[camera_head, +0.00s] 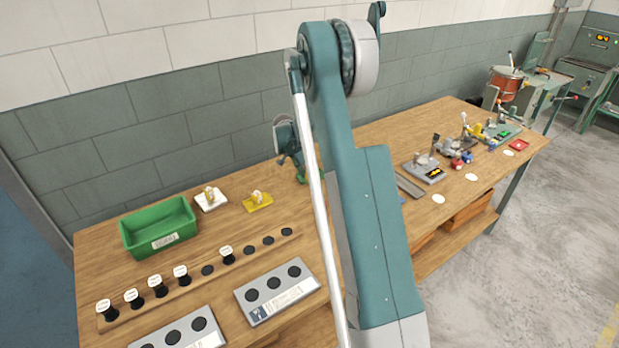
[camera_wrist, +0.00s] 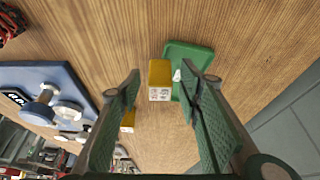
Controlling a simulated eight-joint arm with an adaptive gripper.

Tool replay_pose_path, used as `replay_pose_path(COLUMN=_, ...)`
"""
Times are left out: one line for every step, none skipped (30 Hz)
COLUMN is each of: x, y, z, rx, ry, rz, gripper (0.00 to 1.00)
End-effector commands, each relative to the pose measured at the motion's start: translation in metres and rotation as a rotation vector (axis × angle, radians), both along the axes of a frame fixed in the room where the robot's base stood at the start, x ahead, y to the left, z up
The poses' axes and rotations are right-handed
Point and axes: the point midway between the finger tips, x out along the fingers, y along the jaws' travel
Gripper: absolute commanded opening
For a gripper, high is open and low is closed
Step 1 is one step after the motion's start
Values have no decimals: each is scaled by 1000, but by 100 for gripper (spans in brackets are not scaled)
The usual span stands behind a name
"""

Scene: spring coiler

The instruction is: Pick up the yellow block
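The yellow block (camera_wrist: 160,73) shows in the wrist view, with a yellow top and a pale printed side. It is on the wooden table, beside or against a green plate (camera_wrist: 203,55). My gripper (camera_wrist: 160,70) is open, its two green fingers on either side of the block in the picture. Gaps show between the block and both fingers, and nothing is held. How far the fingertips are above the block I cannot tell.
In the wrist view a blue-grey base with knobs (camera_wrist: 60,85) stands left, and another small yellow thing (camera_wrist: 128,119) is partly behind the left finger. In the head view a green bin (camera_head: 135,240), a yellow tray (camera_head: 250,207) and a white tray (camera_head: 203,207) stand left of my arm.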

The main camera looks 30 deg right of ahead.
Motion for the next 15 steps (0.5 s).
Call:
replay_pose_path(x=0, y=0, z=0, rx=0, ry=0, rz=0, gripper=35)
replay_pose_path(x=0, y=0, z=0, rx=0, ry=0, rz=0, gripper=35)
replay_pose_path(x=0, y=0, z=0, rx=0, ry=0, rz=0, gripper=35)
replay_pose_path(x=0, y=0, z=0, rx=0, ry=0, rz=0, gripper=35)
replay_pose_path(x=0, y=0, z=0, rx=0, ry=0, rz=0, gripper=35)
replay_pose_path(x=0, y=0, z=0, rx=0, ry=0, rz=0, gripper=35)
replay_pose_path(x=0, y=0, z=0, rx=0, ry=0, rz=0, gripper=35)
replay_pose_path(x=0, y=0, z=0, rx=0, ry=0, rz=0, gripper=35)
replay_pose_path(x=0, y=0, z=0, rx=0, ry=0, rz=0, gripper=35)
replay_pose_path(x=0, y=0, z=0, rx=0, ry=0, rz=0, gripper=35)
replay_pose_path(x=0, y=0, z=0, rx=0, ry=0, rz=0, gripper=34)
replay_pose_path(x=0, y=0, z=0, rx=0, ry=0, rz=0, gripper=29)
replay_pose_path(x=0, y=0, z=0, rx=0, ry=0, rz=0, gripper=25)
replay_pose_path(x=0, y=0, z=0, rx=0, ry=0, rz=0, gripper=21)
replay_pose_path(x=0, y=0, z=0, rx=0, ry=0, rz=0, gripper=16)
